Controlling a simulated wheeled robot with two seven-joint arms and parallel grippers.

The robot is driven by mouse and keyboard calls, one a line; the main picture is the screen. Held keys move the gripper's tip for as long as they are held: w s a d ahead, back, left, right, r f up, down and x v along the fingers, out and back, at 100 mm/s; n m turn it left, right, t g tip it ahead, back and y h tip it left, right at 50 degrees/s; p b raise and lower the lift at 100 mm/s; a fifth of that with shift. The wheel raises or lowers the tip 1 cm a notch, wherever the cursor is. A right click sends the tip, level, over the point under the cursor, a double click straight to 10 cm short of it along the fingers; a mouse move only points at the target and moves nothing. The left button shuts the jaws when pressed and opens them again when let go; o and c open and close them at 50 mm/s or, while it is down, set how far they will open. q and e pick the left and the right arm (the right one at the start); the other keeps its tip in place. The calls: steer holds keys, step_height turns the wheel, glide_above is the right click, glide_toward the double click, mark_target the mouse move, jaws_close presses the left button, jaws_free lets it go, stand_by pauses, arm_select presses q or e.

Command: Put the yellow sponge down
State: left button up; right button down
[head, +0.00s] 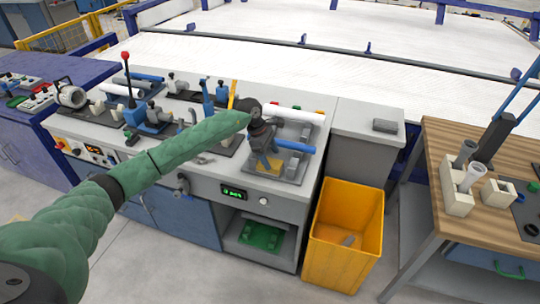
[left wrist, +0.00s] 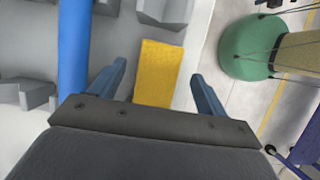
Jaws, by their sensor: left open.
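The yellow sponge (head: 270,166) is at the front of a dark grey fixture plate on the workbench, partly hidden behind my left gripper (head: 268,161) in the head view. In the left wrist view the sponge (left wrist: 158,62) shows as a flat yellow block between the two fingers of my left gripper (left wrist: 158,82). A gap shows between the sponge and each finger. The gripper is open and points down over the sponge. I cannot tell its exact height above it. My right gripper is not in view.
A blue pipe (head: 293,146) and a white pipe (head: 294,115) lie on holders beside my gripper. A yellow bin (head: 334,262) stands on the floor to the right of the bench. A wooden table (head: 436,151) stands farther right. A small dark block (head: 385,126) lies on the grey side cabinet.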

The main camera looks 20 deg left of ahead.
arm_select(q)
steer(key=shift+r, duration=0.15)
steer(key=shift+r+p, duration=0.35)
steer(key=shift+p, duration=0.3)
steer(key=shift+r, duration=0.15)
steer(key=shift+a+r, duration=0.1)
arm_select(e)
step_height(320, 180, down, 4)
arm_select(q)
steer(key=shift+b+v, duration=0.3)
steer(key=shift+v, duration=0.5)
steer(key=shift+a+r, duration=0.15)
steer(key=shift+r, duration=0.1)
steer(key=b+v, duration=0.3)
steer(key=v, duration=0.6)
steer(key=shift+r, duration=0.25)
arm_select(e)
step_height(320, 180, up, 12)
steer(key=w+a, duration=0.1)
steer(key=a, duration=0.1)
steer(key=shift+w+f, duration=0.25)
